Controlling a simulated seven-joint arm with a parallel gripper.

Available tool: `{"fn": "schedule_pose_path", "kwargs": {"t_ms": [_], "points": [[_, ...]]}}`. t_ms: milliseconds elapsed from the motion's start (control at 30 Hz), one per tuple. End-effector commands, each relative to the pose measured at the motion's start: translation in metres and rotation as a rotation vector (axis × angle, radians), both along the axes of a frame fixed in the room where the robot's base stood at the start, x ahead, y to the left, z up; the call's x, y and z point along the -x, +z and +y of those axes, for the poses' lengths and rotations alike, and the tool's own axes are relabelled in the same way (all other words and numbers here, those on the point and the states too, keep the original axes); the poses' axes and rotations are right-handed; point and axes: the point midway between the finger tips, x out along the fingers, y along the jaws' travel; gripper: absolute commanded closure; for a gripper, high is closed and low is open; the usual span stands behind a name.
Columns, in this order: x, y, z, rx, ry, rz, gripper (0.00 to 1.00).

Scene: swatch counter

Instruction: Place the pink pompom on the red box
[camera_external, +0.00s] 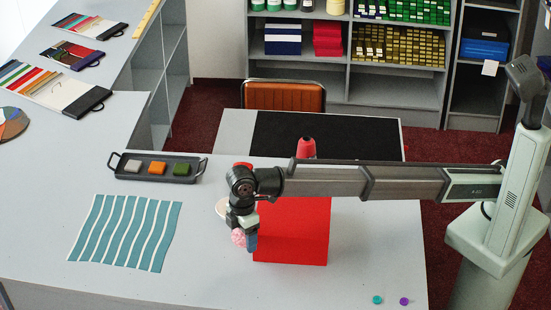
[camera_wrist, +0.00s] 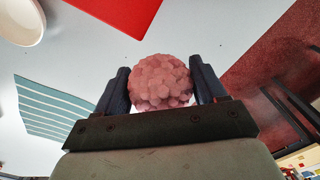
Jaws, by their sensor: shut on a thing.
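The pink pompom (camera_external: 238,237) is held between the fingers of my gripper (camera_external: 245,240), just left of the red box in the external view. In the wrist view the round, bumpy pompom (camera_wrist: 160,82) sits between the two dark fingers of my gripper (camera_wrist: 161,88). The red box (camera_external: 300,235) stands on the grey counter, with its upper part partly hidden behind my arm. A corner of the red box (camera_wrist: 125,12) shows at the top of the wrist view.
A white dish (camera_wrist: 20,20) is partly hidden behind my gripper in the external view. A dark tray (camera_external: 127,173) with three coloured blocks and a teal-striped cloth (camera_external: 125,232) lie to the left. Teal (camera_external: 377,300) and purple (camera_external: 404,301) buttons lie at front right.

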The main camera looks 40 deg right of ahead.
Motion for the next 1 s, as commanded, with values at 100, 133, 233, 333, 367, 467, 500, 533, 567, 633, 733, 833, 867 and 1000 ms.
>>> {"fn": "schedule_pose_path", "kwargs": {"t_ms": [100, 133, 233, 333, 367, 467, 500, 533, 567, 633, 733, 833, 867, 1000], "points": [[-0.027, 0.016, -0.022, -0.002, -0.034, -0.001, 0.58], [-0.033, 0.020, -0.029, -0.002, -0.043, -0.001, 0.58], [-0.049, 0.031, -0.059, -0.002, -0.071, -0.001, 0.58], [-0.058, 0.041, -0.093, -0.002, -0.096, -0.001, 0.58], [-0.058, 0.042, -0.104, -0.002, -0.101, -0.001, 0.58], [-0.056, 0.046, -0.136, -0.002, -0.112, -0.001, 0.58], [-0.054, 0.047, -0.148, -0.002, -0.113, -0.001, 0.58], [-0.051, 0.047, -0.154, -0.001, -0.112, 0.000, 0.58], [-0.048, 0.046, -0.159, -0.001, -0.109, 0.000, 0.58], [-0.043, 0.044, -0.168, -0.001, -0.105, 0.000, 0.58], [-0.039, 0.041, -0.176, 0.000, -0.099, 0.000, 0.58], [-0.037, 0.039, -0.180, 0.000, -0.093, 0.000, 0.58], [-0.036, 0.038, -0.181, 0.000, -0.090, 0.000, 0.58], [-0.036, 0.028, -0.181, 0.000, -0.081, 0.000, 0.58]]}}
